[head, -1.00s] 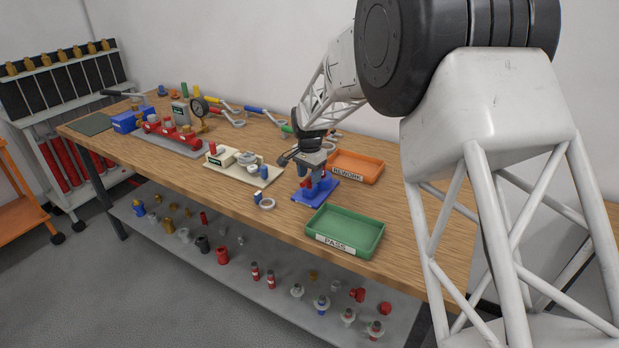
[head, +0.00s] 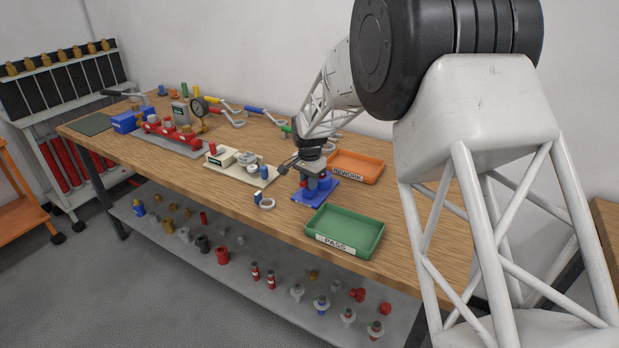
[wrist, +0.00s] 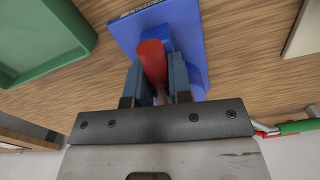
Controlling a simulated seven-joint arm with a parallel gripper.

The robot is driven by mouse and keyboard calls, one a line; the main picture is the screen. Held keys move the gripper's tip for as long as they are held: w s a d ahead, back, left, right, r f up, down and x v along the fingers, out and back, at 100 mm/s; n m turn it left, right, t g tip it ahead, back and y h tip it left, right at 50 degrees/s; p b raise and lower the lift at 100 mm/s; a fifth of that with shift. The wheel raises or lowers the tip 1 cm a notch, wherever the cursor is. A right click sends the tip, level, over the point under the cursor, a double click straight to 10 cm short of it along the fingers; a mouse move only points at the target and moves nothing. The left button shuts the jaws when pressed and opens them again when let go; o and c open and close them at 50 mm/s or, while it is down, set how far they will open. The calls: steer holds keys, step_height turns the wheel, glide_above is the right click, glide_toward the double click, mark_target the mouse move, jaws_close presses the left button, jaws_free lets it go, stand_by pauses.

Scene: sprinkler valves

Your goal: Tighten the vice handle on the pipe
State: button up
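A blue vice stands on a blue base plate (head: 326,196) near the right end of the bench; the plate also shows in the wrist view (wrist: 196,28). A red cylindrical part (wrist: 151,62) is at the vice and lies between or just beyond my fingertips. I cannot tell whether it is the handle or the pipe. My gripper (wrist: 155,82) is open, with one blue-grey finger on each side of the red part's near end. I cannot tell whether the fingers touch it. In the head view my gripper (head: 311,168) is over the vice and hides much of it.
A green PASS tray (head: 345,247) is in front of the vice and an orange REWORK tray (head: 372,162) behind it. A cream board (head: 229,170) with fittings lies to the left, near a loose ring (head: 268,203). A red valve assembly (head: 165,130) stands farther left.

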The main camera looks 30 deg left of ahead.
jaws_close()
steer(key=shift+m, duration=3.4)
